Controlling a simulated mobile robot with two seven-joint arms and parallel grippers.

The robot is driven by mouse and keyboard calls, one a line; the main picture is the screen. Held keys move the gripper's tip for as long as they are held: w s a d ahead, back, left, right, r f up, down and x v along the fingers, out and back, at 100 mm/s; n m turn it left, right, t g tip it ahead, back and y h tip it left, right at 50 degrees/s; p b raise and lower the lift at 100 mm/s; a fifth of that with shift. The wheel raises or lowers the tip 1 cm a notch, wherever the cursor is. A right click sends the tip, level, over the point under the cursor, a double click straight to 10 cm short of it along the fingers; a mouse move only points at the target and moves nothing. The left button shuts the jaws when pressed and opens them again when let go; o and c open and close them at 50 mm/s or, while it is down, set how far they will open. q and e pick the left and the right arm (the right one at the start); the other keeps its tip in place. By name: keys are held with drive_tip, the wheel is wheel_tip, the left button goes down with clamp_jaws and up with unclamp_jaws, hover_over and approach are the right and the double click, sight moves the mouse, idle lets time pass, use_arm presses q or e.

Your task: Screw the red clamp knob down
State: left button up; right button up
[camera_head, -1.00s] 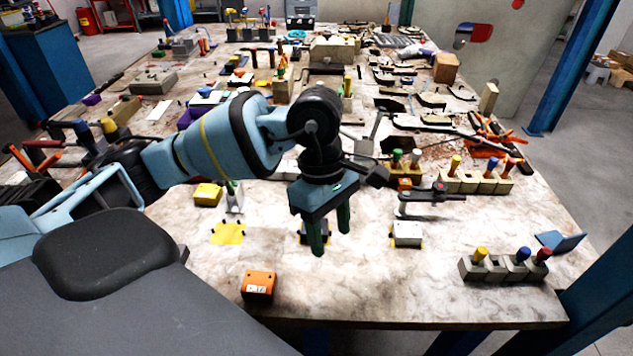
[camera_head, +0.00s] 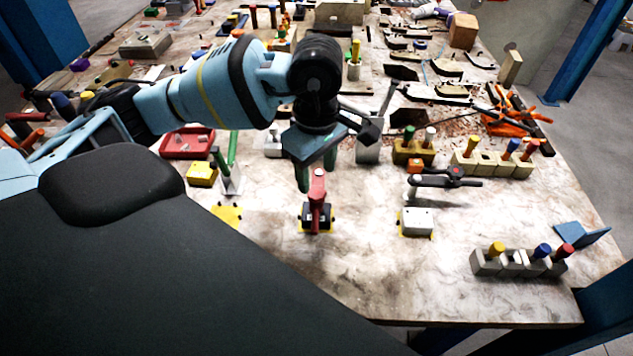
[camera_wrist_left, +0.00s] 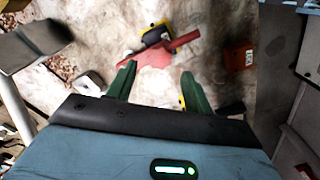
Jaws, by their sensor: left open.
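A red clamp (camera_head: 318,192) with an upright red knob or handle stands on a dark block over a yellow patch, near the table's front middle. In the left wrist view the red clamp (camera_wrist_left: 158,54) lies just beyond the fingertips, its handle pointing right. My left gripper (camera_head: 317,174) is open above and behind it in the head view, green fingers pointing down. In the left wrist view the open gripper (camera_wrist_left: 158,72) has the red part ahead of the gap, not clasped. Whether a finger touches it I cannot tell. My right gripper is out of view.
A white block (camera_head: 417,222) stands to the right on a yellow patch. A grey holder (camera_head: 515,262) with coloured pegs sits at the front right. A yellow box (camera_head: 202,173) is on the left. An orange-red box (camera_wrist_left: 238,56) shows in the left wrist view. The front middle is clear.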

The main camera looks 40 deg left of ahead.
sight(317, 192)
use_arm(q)
drive_tip(key=shift+f, duration=2.15)
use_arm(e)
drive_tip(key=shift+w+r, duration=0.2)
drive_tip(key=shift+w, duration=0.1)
use_arm(q)
drive_tip(key=c, duration=0.8)
drive_tip(key=shift+f+m+b, duration=0.15)
drive_tip(key=shift+m+b, duration=0.35)
drive_tip(key=shift+m, duration=0.4)
drive_tip(key=shift+m+b, duration=0.6)
drive_tip(key=shift+m, duration=0.5)
drive_tip(key=shift+r, duration=0.2)
drive_tip(key=o, duration=0.8)
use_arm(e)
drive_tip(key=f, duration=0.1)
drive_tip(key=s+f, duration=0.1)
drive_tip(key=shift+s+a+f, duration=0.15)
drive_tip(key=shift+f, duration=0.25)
